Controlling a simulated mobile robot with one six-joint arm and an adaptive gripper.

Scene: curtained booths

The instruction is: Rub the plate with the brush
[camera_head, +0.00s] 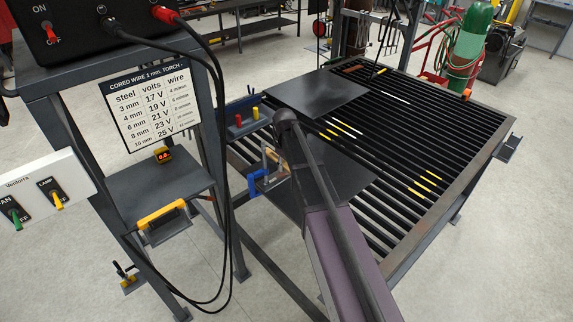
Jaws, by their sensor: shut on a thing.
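My arm reaches from the lower right over the slatted table (480,130). My gripper (275,171) is small in view and partly hidden by the arm, at the table's left edge. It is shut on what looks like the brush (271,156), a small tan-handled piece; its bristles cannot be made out. A blue bracket-like piece (256,185) is beside it. One dark flat plate (318,92) lies on the far left slats. Another dark plate (345,172) lies nearer, partly behind my arm. Whether the brush touches a plate cannot be told.
A stand with a voltage chart (150,104), a yellow-handled piece (162,214) and hanging black cables (228,190) is at the left. A holder (248,127) with red and yellow pieces is on the table's left edge. A green cylinder (470,42) stands behind.

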